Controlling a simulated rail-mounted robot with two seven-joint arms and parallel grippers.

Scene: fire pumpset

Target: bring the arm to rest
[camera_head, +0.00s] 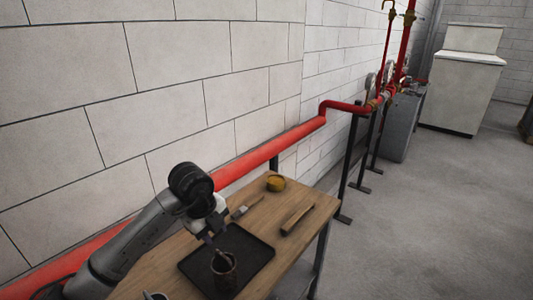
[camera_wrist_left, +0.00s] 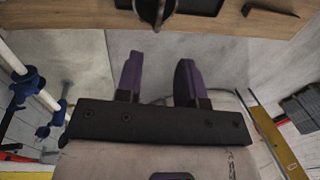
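My left arm (camera_head: 130,245) comes in from the lower left, bent over the wooden table (camera_head: 262,222). The can (camera_wrist_left: 157,10) is cut off at the top of that view, beyond the fingertips. I cannot tell from the head view whether the gripper touches the can. My right gripper is not in view.
On the table are a yellow-brown round item (camera_head: 276,183), a brush (camera_head: 246,207) and a wooden-handled tool (camera_head: 297,219). A red pipe (camera_head: 262,152) runs along the block wall behind. Red piping with gauges stands farther back. Floor to the right is clear.

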